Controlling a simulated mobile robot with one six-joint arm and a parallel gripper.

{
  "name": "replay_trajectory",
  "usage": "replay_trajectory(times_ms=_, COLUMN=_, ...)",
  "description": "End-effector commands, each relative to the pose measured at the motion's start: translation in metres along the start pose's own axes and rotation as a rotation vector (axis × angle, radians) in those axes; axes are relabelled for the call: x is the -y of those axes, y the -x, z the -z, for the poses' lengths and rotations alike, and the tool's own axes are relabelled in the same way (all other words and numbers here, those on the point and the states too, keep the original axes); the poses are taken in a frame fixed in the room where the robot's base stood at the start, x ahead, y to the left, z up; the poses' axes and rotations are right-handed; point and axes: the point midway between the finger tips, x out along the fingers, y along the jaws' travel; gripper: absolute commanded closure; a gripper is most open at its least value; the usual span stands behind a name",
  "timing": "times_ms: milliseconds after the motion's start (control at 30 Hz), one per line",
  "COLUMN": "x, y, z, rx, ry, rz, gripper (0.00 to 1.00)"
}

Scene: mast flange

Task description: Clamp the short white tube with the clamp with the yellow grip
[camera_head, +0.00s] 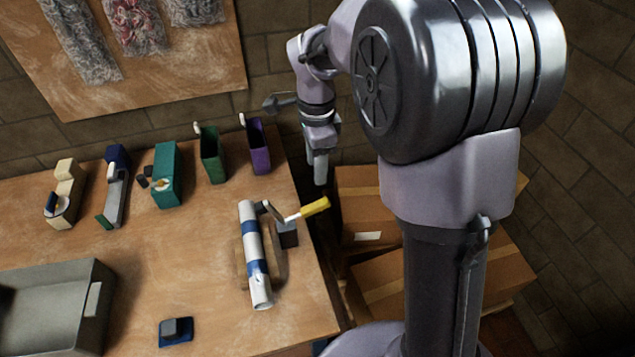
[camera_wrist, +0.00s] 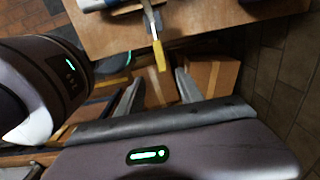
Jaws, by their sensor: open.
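The white tube (camera_head: 256,284) with blue bands lies on a wooden support (camera_head: 241,262) near the table's right end. Its edge shows at the top of the wrist view (camera_wrist: 92,4). A clamp with a dark base (camera_head: 288,239) stands right beside the tube. Its yellow grip (camera_head: 314,207) sticks out to the right, tilted up. I cannot tell whether the clamp's arm touches the tube. My gripper (camera_head: 320,176) is open and empty, beyond the table's right edge. In the wrist view the yellow grip (camera_wrist: 160,56) lies ahead of the gap between my fingers (camera_wrist: 157,84), apart from them.
Several coloured holders, including a green one (camera_head: 211,156) and a purple one (camera_head: 258,146), line the table's back. A grey tray (camera_head: 98,317) stands front left, with a small blue block (camera_head: 175,331) to its right. Cardboard boxes (camera_head: 362,205) stand beside the table.

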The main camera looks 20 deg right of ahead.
Motion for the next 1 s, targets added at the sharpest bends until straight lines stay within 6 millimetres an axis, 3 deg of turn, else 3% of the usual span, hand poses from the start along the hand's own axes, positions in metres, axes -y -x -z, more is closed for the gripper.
replay_trajectory(times_ms=33, x=-0.001, y=-0.021, z=0.0, rx=0.0, ry=0.001, rz=-0.005, gripper=0.56)
replay_trajectory(times_ms=200, x=-0.001, y=-0.074, z=0.0, rx=0.0, ry=0.002, rz=-0.004, gripper=0.56)
replay_trajectory(times_ms=433, x=-0.001, y=-0.129, z=0.0, rx=0.0, ry=0.002, rz=-0.002, gripper=0.56)
replay_trajectory(times_ms=600, x=-0.001, y=-0.144, z=0.0, rx=0.001, ry=0.001, rz=-0.001, gripper=0.56)
replay_trajectory(times_ms=867, x=-0.001, y=-0.145, z=0.0, rx=0.0, ry=0.002, rz=0.0, gripper=0.56)
replay_trajectory(times_ms=1000, x=-0.001, y=-0.144, z=0.0, rx=0.0, ry=0.002, rz=0.0, gripper=0.82)
